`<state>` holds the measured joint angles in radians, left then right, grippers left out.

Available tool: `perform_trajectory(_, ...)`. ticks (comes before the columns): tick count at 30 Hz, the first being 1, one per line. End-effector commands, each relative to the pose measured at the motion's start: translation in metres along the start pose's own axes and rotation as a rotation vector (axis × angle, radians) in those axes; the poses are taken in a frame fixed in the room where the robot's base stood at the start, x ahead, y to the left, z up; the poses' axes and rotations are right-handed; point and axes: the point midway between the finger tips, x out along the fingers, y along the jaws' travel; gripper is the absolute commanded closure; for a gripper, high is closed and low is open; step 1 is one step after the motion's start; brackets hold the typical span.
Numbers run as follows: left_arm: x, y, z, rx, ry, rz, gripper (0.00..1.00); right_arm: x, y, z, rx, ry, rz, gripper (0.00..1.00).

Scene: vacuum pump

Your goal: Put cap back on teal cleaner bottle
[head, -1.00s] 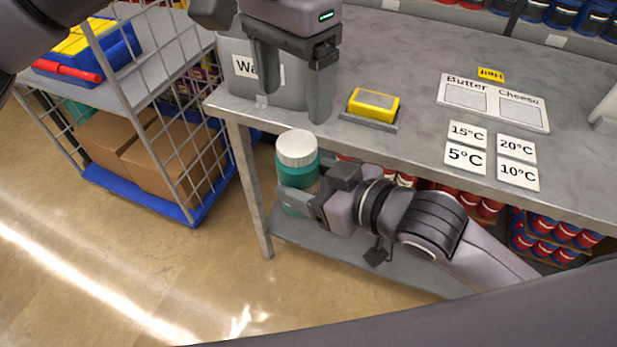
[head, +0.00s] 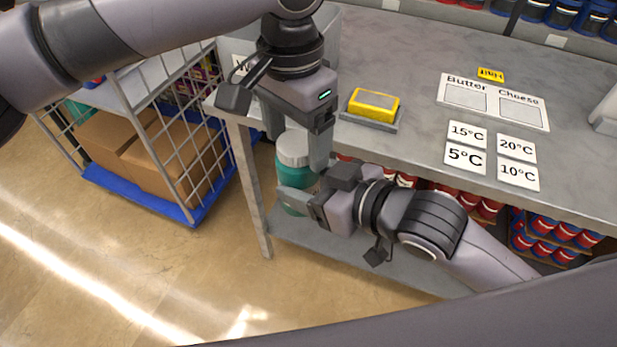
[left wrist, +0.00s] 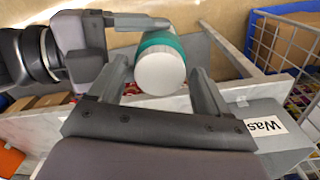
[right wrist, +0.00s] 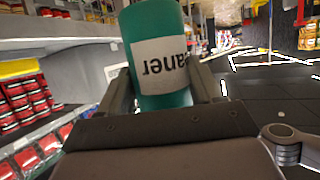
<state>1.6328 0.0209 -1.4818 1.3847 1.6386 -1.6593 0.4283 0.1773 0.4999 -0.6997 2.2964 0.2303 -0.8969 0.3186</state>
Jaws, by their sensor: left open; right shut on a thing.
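The teal cleaner bottle (head: 292,171) is upright beside the table's front-left corner, above the lower shelf. Its white cap (head: 293,148) sits on top and looks level; I cannot tell how tightly it sits. My right gripper (head: 308,196) is shut on the bottle's body, also seen around the labelled side of the bottle (right wrist: 163,55) in the right wrist view. My left gripper (head: 296,144) is open, pointing down, with its fingers on either side of the cap. In the left wrist view the cap (left wrist: 160,73) lies between the open fingers; contact is unclear.
A wire cart (head: 150,199) with boxes stands left, with open floor in front.

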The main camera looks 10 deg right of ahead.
Motion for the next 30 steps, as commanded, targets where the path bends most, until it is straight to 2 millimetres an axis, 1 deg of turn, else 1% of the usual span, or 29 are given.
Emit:
perform_trajectory(7,0.0005,-0.0001,0.0001,0.000,0.000,0.000,0.22,-0.0003,0.0000,-0.0014,-0.001,0.004,0.000,1.00)
perform_trajectory(8,0.0004,-0.0001,0.0001,0.000,0.000,0.000,0.32,-0.0003,0.0000,-0.0014,-0.001,0.004,0.000,1.00)
perform_trajectory(9,0.0004,-0.0001,0.0001,0.000,0.000,0.000,0.45,-0.0003,0.0000,-0.0014,-0.001,0.004,0.000,1.00)
perform_trajectory(11,0.0003,-0.0001,0.0001,0.000,0.000,0.000,0.65,-0.0003,0.0000,-0.0013,-0.001,0.004,0.000,1.00)
perform_trajectory(12,0.0003,-0.0001,0.0001,0.000,0.000,0.000,0.78,-0.0003,0.0000,-0.0013,-0.001,0.004,0.000,1.00)
perform_trajectory(13,0.0002,-0.0001,0.0001,0.000,0.000,0.000,0.80,-0.0003,0.0000,-0.0013,-0.001,0.004,0.000,1.00)
perform_trajectory(22,0.0001,-0.0001,0.0001,0.004,0.000,0.000,0.81,-0.0003,0.0000,-0.0013,-0.001,0.004,0.000,1.00)
perform_trajectory(23,0.0001,-0.0001,0.0001,0.004,0.000,0.000,0.38,-0.0003,0.0000,-0.0013,-0.001,0.004,0.000,1.00)
perform_trajectory(24,0.0001,-0.0001,0.0001,0.004,0.000,0.000,0.25,-0.0003,0.0000,-0.0013,-0.001,0.004,0.000,1.00)
perform_trajectory(25,0.0001,-0.0001,0.0001,0.004,0.000,0.000,0.15,-0.0003,0.0000,-0.0013,-0.001,0.004,0.000,1.00)
perform_trajectory(30,0.0001,-0.0001,0.0001,0.005,0.000,0.000,0.15,-0.0003,0.0000,-0.0012,-0.001,0.004,0.000,1.00)
